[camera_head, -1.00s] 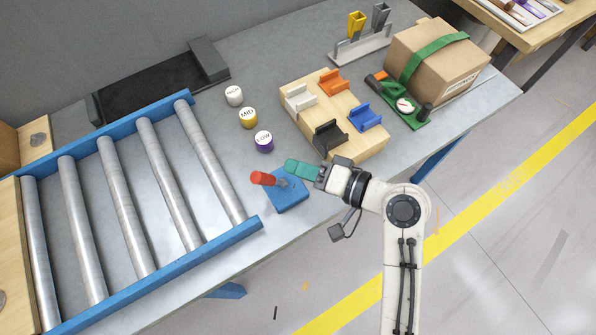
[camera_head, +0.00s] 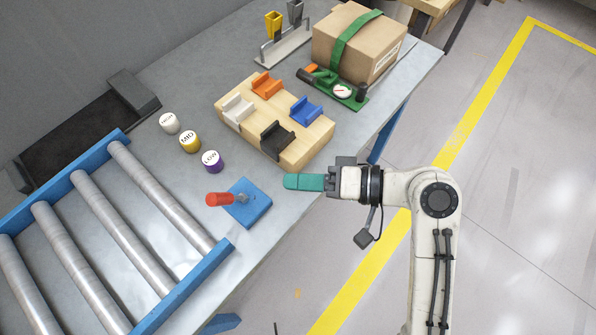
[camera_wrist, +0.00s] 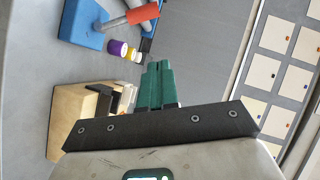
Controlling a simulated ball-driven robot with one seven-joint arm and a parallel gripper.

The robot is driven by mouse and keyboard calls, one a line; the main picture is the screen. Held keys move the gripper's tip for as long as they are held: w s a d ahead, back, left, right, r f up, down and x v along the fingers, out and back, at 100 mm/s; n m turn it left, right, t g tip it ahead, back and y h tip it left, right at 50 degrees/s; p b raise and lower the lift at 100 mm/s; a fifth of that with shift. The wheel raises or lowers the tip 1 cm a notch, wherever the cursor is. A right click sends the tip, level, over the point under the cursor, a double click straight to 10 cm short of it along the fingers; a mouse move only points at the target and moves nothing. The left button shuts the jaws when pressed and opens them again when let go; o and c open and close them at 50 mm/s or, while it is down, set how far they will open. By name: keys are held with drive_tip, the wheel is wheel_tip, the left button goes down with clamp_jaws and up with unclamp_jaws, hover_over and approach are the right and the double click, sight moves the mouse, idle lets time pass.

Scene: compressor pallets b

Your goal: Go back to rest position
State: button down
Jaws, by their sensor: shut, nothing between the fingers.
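My gripper (camera_head: 290,182) has green fingers that are shut with nothing between them. In the head view it points left, above the front edge of the grey table (camera_head: 262,232), to the right of a blue base with a red-handled lever (camera_head: 248,208) and apart from it. In the wrist view the shut fingers (camera_wrist: 159,66) point up the picture. The red-handled lever also shows at the top of the wrist view (camera_wrist: 143,13).
A wooden block with colored cradles (camera_head: 300,145) stands behind my gripper. Three labeled knobs, HIGH (camera_head: 169,123), MID (camera_head: 189,141) and LOW (camera_head: 212,161), sit on the table. A roller conveyor (camera_head: 165,215) is at left, a strapped box (camera_head: 360,45) at the back. Open floor lies at right.

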idle(0.3)
drive_tip(key=s+d+f+m+t+h, duration=0.1)
drive_tip(key=s+d+f+h, duration=0.25)
drive_tip(key=d+f, duration=0.35)
drive_tip(key=s+d+f+m+h, duration=0.1)
drive_tip(key=s+d+f+h, duration=0.2)
drive_tip(key=d+f+h, duration=0.3)
drive_tip(key=s+d+f+m+g+h, duration=0.1)
drive_tip(key=s+d+h, duration=0.4)
drive_tip(key=s+d, duration=0.6)
drive_tip(key=d+f, duration=0.1)
drive_tip(key=d, duration=0.3)
drive_tip(key=shift+s+d+f+g+h, duration=0.2)
drive_tip(key=shift+f+g+h, duration=0.15)
drive_tip(key=shift+f+g, duration=0.05)
